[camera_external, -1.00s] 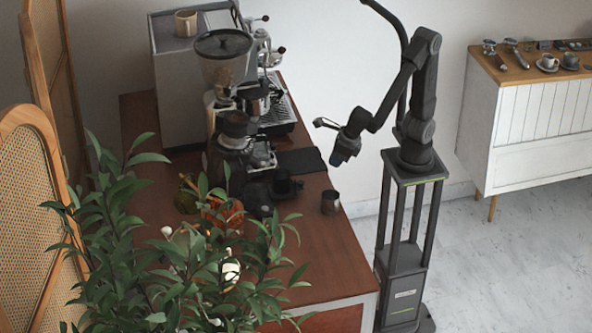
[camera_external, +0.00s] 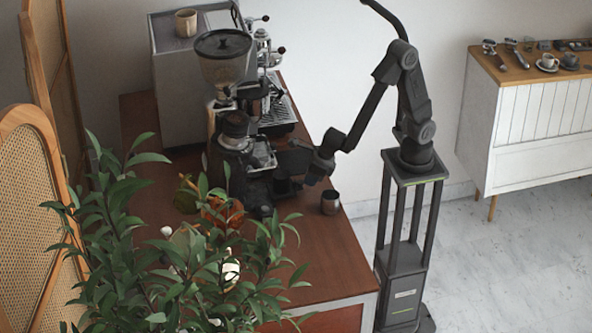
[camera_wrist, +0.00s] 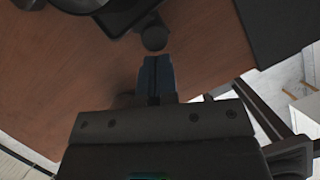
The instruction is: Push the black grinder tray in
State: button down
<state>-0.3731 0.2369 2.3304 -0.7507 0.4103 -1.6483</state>
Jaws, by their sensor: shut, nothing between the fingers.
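The black grinder tray (camera_wrist: 100,12) is at the top of the wrist view, cut off by the frame edge, with a round black knob-like end (camera_wrist: 154,38) toward me. In the external view, black parts (camera_external: 284,187) sit low beside the grinder (camera_external: 232,140), partly hard to separate. My gripper (camera_wrist: 155,60) is shut and empty, its blue-grey fingertips just short of the round end; a small gap seems to show. In the external view my gripper (camera_external: 311,180) is low over the counter, right of the grinder; its fingertips are unclear there.
The espresso machine (camera_external: 185,90) is behind the grinder. Bare wooden counter (camera_external: 300,255) lies in front; a plant covers the near left.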

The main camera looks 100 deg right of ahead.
aim_at(289, 177)
jog(key=w, duration=0.8)
jog(key=shift+w, duration=0.1)
dwell(0.3)
